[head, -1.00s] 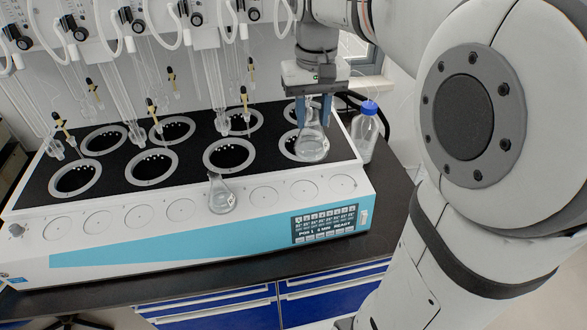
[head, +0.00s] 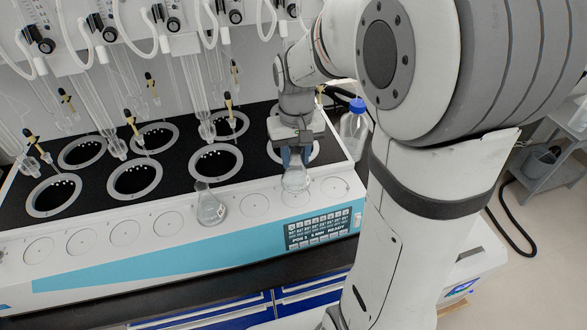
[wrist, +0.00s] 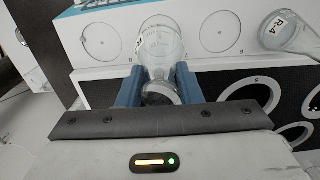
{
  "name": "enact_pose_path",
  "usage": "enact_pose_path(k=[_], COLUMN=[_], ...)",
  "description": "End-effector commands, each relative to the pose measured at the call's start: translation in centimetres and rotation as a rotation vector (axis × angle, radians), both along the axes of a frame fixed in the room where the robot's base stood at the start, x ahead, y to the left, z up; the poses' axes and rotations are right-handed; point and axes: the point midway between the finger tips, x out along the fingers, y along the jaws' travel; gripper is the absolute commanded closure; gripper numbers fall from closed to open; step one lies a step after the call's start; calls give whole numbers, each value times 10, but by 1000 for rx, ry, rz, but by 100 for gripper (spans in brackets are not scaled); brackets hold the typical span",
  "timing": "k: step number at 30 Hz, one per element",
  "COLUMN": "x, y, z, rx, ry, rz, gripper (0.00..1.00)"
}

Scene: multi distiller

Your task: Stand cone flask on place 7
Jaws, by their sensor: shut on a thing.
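My gripper (head: 295,157) is shut on the clear cone flask (head: 295,179), which also shows between the blue fingers in the wrist view (wrist: 161,45). The fingers hold it at the neck. The flask is about upright, at the second marked circle from the right on the white front ledge (head: 232,222), which looks like place 7. I cannot tell whether its base touches the ledge. A second cone flask (head: 210,207) stands on the ledge to the left; its label reads R-4 in the wrist view (wrist: 287,35).
The rightmost circle (head: 334,187) and the circle left of the held flask (head: 254,204) are empty. Behind are round wells (head: 215,163) and hanging glass tubes (head: 200,90). A blue-capped bottle (head: 355,125) stands right of the machine.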

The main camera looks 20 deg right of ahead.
Motion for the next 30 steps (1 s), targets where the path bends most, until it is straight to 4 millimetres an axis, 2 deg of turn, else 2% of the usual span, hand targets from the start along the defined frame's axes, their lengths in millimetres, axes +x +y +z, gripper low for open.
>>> enact_pose_path(k=[4, 9, 12, 23, 24, 30], x=[0, 0, 0, 0, 0, 0], y=[0, 1, 1, 1, 1, 1], z=[-11, -37, -46, -51, -50, -50], rx=[0, 0, 0, 0, 0, 0], ry=[2, 2, 0, -2, -1, -1], rz=[1, 1, 1, 2, 2, 3], gripper=[100, 100, 100, 100, 66, 50])
